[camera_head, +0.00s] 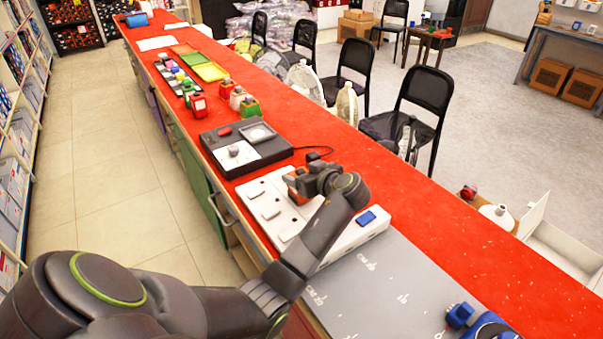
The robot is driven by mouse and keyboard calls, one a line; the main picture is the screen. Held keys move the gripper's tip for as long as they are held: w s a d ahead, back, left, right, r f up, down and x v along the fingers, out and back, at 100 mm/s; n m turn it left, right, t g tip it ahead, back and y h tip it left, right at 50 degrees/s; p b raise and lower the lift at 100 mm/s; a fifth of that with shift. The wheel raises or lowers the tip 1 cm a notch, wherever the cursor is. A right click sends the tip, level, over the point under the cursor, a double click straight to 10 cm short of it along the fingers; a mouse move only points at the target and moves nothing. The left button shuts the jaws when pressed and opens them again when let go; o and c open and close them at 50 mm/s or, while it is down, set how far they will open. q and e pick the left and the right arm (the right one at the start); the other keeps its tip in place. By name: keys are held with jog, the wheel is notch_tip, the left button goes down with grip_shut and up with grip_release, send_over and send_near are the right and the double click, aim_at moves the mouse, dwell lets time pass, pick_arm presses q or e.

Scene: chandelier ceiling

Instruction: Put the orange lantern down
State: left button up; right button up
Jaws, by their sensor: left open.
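The orange lantern (294,184) shows as a small orange and dark shape at the jaws of my left gripper (301,182). It is over the white board with square marked spots (265,197), and its base appears to be at the board. My wrist partly hides the lantern. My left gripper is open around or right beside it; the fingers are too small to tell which. My left arm reaches in from the bottom left across the board.
Red, white and green lanterns (250,107) stand farther up the red counter (350,150). A black device (245,145) with a cable sits just beyond the board. A grey mat (385,290) and a blue object (460,314) lie nearer. Black chairs (425,95) line the right side.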

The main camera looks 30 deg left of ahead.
pick_arm(q)
jog(key=b+v, duration=0.1)
jog(key=v, duration=1)
jog(key=shift+b, duration=0.4)
jog(key=shift+d, duration=0.1)
